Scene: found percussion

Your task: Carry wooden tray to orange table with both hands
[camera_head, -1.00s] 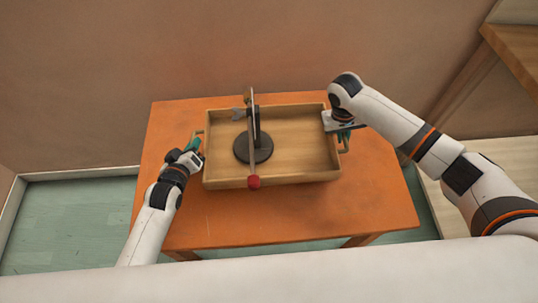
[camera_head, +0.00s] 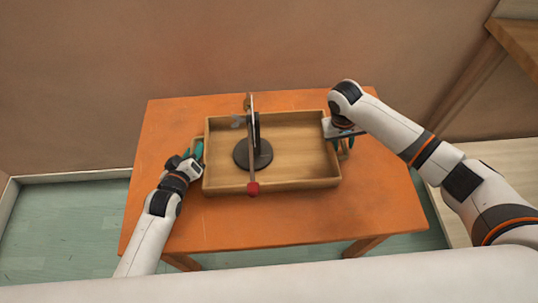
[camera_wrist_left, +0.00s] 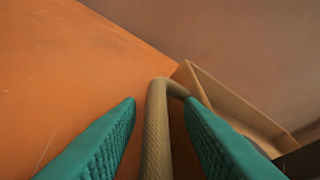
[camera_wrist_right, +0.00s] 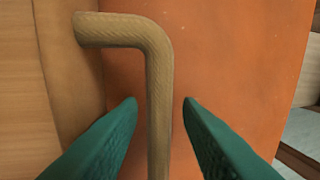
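The wooden tray (camera_head: 305,183) sits on the orange table (camera_head: 270,222), and a black round-based stand (camera_head: 253,153) with an upright piece and a red-headed stick (camera_head: 253,188) is in it. My left gripper (camera_head: 194,152) is at the tray's left handle (camera_wrist_left: 156,130). Its teal fingers are open, one on each side of the handle bar, with gaps showing. My right gripper (camera_head: 344,143) is at the tray's right handle (camera_wrist_right: 158,100). Its fingers are also open, on either side of the bar and apart from it.
A wall (camera_head: 230,50) stands close behind the table. Another wooden piece of furniture (camera_head: 515,45) is at the upper right. Bare tabletop shows in front of the tray and on both sides. Green floor (camera_head: 65,220) shows at the left.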

